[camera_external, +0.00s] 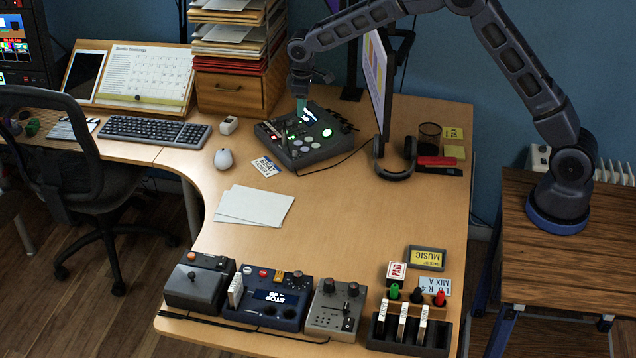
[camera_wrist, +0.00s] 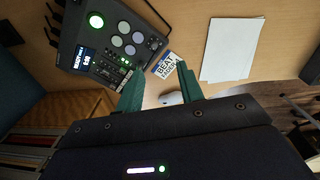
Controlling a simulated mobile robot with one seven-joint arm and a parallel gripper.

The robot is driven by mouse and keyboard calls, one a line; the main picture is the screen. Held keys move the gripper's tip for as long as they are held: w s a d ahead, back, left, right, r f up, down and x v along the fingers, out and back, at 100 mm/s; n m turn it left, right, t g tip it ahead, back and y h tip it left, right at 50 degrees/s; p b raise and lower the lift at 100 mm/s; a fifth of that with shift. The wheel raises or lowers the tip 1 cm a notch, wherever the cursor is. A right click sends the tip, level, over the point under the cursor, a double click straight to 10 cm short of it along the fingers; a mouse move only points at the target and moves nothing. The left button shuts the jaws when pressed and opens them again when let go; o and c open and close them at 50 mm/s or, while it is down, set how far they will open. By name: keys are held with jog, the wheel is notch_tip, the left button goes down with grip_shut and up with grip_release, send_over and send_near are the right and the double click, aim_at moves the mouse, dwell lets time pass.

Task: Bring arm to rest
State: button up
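My arm reaches from its base at the right over the desk (camera_external: 330,220). My gripper (camera_external: 301,108) points down above the black mixing device (camera_external: 285,150) at the back of the desk. In the wrist view my gripper (camera_wrist: 161,66) shows two teal fingers spread apart with nothing held between them. The black device also shows in the wrist view (camera_wrist: 112,48), with a lit green button and a small screen. The gap between the fingertips and the device is hard to judge.
A monitor (camera_external: 378,80), headphones (camera_external: 395,160) and a dark cup (camera_external: 429,137) stand right of the gripper. A wooden drawer unit (camera_external: 232,92) with paper trays is behind left. White paper (camera_external: 254,206) lies mid-desk. Several devices line the front edge, including a grey mixer (camera_external: 335,310).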

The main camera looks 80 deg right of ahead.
jog(key=s+a+r+t, duration=0.1)
jog(key=s+a+r, duration=0.4)
jog(key=s+r, duration=0.75)
jog(key=s+a+r+t, duration=0.1)
jog(key=s+a+r, duration=0.4)
jog(key=s+r, duration=0.75)
jog(key=s+a+f+t, duration=0.1)
jog(key=s+a, duration=0.1)
jog(key=s, duration=1.4)
jog(key=s+a+f+m+t, duration=0.1)
jog(key=s+a+f, duration=0.1)
jog(key=s, duration=1.4)
jog(key=shift+a+y, duration=0.15)
jog(key=shift+y, duration=0.25)
